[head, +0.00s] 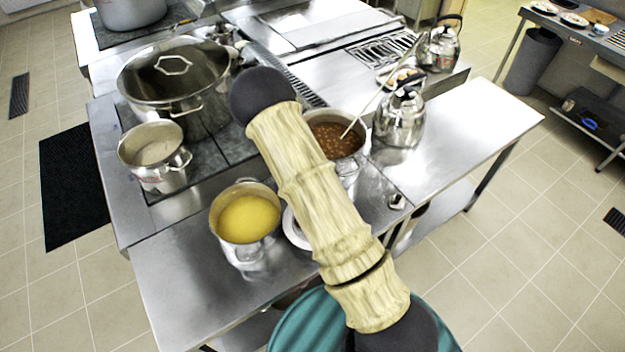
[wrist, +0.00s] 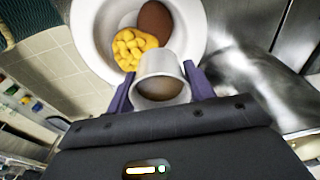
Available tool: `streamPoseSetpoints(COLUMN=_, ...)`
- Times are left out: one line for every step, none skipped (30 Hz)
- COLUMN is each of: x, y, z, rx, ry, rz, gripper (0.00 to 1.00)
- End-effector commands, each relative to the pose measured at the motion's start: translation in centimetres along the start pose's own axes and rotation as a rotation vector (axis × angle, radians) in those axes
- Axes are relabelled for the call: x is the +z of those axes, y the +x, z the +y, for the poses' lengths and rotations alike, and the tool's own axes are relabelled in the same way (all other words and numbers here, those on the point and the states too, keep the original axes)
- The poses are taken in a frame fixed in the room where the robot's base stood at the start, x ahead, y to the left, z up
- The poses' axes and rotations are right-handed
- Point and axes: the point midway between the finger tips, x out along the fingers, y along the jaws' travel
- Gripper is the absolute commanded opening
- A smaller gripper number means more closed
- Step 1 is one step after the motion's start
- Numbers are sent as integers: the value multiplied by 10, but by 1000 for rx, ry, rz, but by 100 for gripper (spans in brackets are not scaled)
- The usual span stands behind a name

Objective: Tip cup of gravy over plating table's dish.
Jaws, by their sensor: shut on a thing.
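In the wrist view, my gripper (wrist: 160,92) has its two dark purple fingers shut on a small white cup (wrist: 158,63). Brown gravy (wrist: 160,88) shows inside the cup. The cup overlaps the dish's near side in the picture. I see no gravy stream, and cannot tell how far the cup tilts. In the head view my arm hides the gripper and cup.
A pot of yellow food (head: 248,218) stands on the steel counter left of my arm. A pot of brown stew (head: 335,135) with a ladle, a kettle (head: 399,120), a lidded stockpot (head: 172,75) and a smaller pot (head: 153,152) stand around it. Bare steel counter (head: 470,125) lies right.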

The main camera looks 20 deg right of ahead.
Motion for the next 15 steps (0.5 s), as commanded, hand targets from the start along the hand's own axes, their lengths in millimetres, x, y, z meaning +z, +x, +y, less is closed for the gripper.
streamPoseSetpoints(x=0, y=6, z=-1, rx=-12, ry=-77, rz=-1, gripper=25)
streamPoseSetpoints(x=0, y=7, z=-2, rx=-18, ry=-126, rz=-2, gripper=25)
streamPoseSetpoints(x=0, y=8, z=-3, rx=-27, ry=-192, rz=-2, gripper=25)
streamPoseSetpoints(x=0, y=9, z=-4, rx=-33, ry=-240, rz=-1, gripper=25)
streamPoseSetpoints(x=0, y=10, z=-4, rx=-39, ry=-291, rz=-1, gripper=25)
streamPoseSetpoints(x=0, y=11, z=-5, rx=-47, ry=-356, rz=-2, gripper=25)
streamPoseSetpoints(x=0, y=12, z=-6, rx=-53, ry=-406, rz=-2, gripper=25)
streamPoseSetpoints(x=0, y=13, z=-6, rx=-59, ry=-454, rz=-2, gripper=25)
streamPoseSetpoints(x=0, y=14, z=-7, rx=-67, ry=-521, rz=-2, gripper=25)
streamPoseSetpoints(x=0, y=15, z=-8, rx=-74, ry=-571, rz=-2, gripper=25)
streamPoseSetpoints(x=-1, y=16, z=-8, rx=-80, ry=-620, rz=-1, gripper=25)
streamPoseSetpoints(x=-1, y=17, z=-10, rx=-89, ry=-687, rz=-2, gripper=25)
streamPoseSetpoints(x=-1, y=18, z=-10, rx=-95, ry=-738, rz=-2, gripper=25)
streamPoseSetpoints(x=-1, y=19, z=-11, rx=-101, ry=-789, rz=-1, gripper=25)
streamPoseSetpoints(x=-2, y=20, z=-12, rx=-109, ry=-856, rz=-1, gripper=25)
